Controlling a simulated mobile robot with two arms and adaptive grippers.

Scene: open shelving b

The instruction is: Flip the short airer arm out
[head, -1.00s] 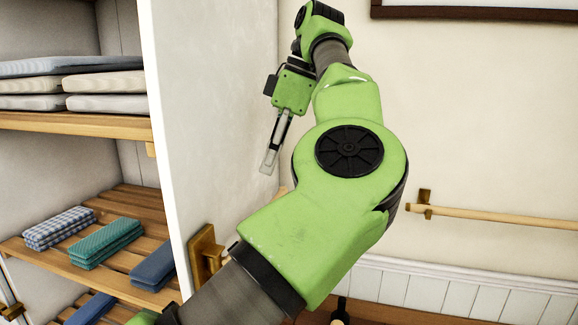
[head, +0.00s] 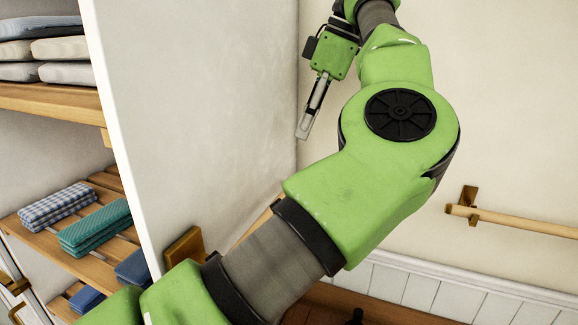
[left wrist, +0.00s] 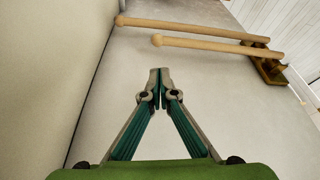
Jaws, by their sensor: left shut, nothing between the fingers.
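In the left wrist view two pale wooden airer arms lie almost side by side, running to a brass bracket (left wrist: 270,70) on the pale panel. The nearer one looks like the short airer arm (left wrist: 205,43); the longer airer arm (left wrist: 185,27) is just beyond it. My left gripper (left wrist: 160,75) is shut and empty, its tips apart from both round rod ends. In the head view my left gripper (head: 303,132) points down beside the white panel. There the brass bracket (head: 184,246) shows low on the panel, and my arm hides most of the rods. My right gripper is not in view.
The white panel (head: 200,120) stands upright left of my arm. Left of it, shelves hold folded cloths (head: 95,228) and grey cushions (head: 60,48). A wooden wall rail (head: 515,222) is at the right. The wall above it is clear.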

